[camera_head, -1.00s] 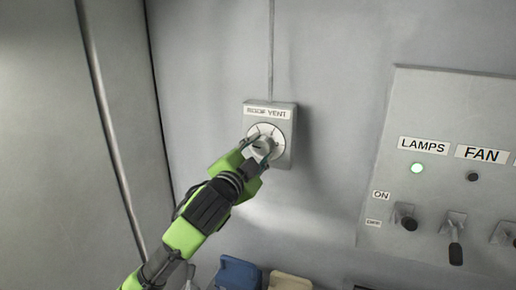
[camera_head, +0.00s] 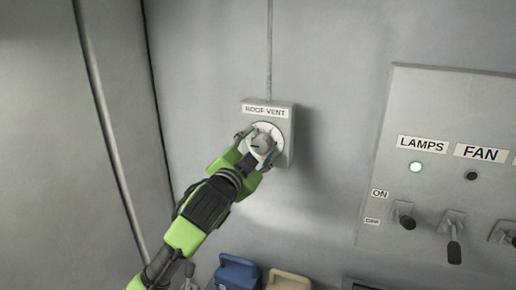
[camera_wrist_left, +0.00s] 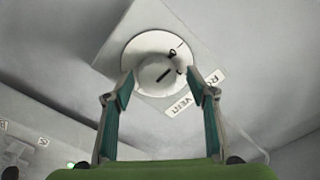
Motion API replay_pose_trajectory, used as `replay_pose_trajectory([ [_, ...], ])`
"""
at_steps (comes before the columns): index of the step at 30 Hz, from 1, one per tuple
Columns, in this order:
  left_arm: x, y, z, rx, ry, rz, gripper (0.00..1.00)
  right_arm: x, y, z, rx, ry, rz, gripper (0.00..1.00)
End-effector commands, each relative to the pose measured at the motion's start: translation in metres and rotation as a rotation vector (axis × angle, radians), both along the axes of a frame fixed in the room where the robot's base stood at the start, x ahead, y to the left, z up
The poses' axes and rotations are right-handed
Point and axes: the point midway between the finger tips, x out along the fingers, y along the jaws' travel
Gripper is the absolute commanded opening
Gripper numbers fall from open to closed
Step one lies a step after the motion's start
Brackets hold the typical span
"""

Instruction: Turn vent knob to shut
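The roof vent knob (camera_head: 263,143) is a round grey knob on a white dial, on a grey wall box (camera_head: 285,131) labelled "ROOF VENT". In the left wrist view the knob (camera_wrist_left: 156,75) shows a dark pointer line and the dial has dark marks. My left gripper (camera_head: 260,148) is at the dial, its two fingers spread to either side of the knob. In the left wrist view the left gripper's (camera_wrist_left: 158,88) fingers stand apart with a gap between them and the knob beyond. Contact with the knob cannot be made out. My right gripper is not in view.
A switch panel (camera_head: 440,130) with LAMPS and FAN labels, a lit green lamp (camera_head: 415,167) and several toggle levers is at the right. A blue container (camera_head: 238,272) and a beige container (camera_head: 288,280) stand below. A vertical pipe (camera_head: 104,120) runs at the left.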

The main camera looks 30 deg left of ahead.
Motion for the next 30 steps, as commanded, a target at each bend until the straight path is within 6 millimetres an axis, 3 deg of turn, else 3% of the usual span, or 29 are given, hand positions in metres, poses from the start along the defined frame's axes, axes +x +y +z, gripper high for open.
replay_pose_trajectory([
  [8,-0.003,-0.002,-0.004,-0.001,0.008,-0.002,0.52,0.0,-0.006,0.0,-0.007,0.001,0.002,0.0],
  [21,-0.064,-0.017,-0.004,-0.001,0.005,-0.002,0.52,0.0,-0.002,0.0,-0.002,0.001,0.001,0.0],
  [30,-0.071,-0.018,-0.003,-0.001,0.005,-0.001,0.52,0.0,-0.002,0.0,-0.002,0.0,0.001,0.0],
])
